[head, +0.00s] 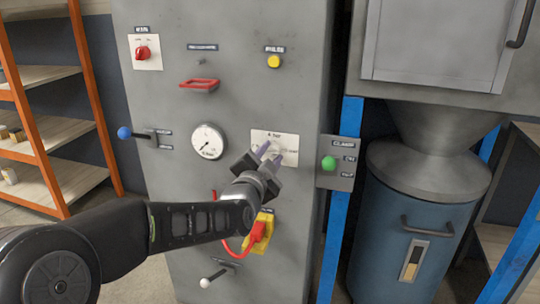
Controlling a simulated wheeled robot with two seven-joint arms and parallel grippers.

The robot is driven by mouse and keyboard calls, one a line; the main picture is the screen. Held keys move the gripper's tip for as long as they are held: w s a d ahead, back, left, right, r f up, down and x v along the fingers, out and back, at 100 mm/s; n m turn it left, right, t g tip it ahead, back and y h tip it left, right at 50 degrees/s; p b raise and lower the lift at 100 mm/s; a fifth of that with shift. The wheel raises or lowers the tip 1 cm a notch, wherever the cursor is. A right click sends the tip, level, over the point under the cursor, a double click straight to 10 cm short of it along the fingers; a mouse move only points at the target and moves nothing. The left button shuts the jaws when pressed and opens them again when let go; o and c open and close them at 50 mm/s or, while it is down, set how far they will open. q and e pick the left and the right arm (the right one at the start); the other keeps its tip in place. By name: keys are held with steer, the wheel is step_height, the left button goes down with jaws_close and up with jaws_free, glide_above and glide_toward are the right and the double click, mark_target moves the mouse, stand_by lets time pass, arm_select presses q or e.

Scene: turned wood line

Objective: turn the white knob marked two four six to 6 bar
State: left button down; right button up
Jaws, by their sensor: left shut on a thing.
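My left gripper (269,155) reaches up to this plate from below. Its fingers are shut on the white knob at the plate's middle. The fingers hide most of the knob, and I cannot tell which mark it points to. My right gripper is not in view.
A round gauge (208,141) is left of the plate. A green button (328,163) on a grey box is close on the right. A red and yellow switch (259,232) is just below my left wrist. A blue-knobbed lever (125,132) sticks out at the left.

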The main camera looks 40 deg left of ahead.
arm_select(q)
steer(key=shift+m, duration=0.5)
steer(key=c, duration=1)
jaws_free()
steer(key=shift+s, duration=0.1)
steer(key=p+v, duration=0.1)
steer(key=v, duration=0.6)
steer(key=shift+s+d, duration=0.15)
steer(key=shift+s, duration=0.15)
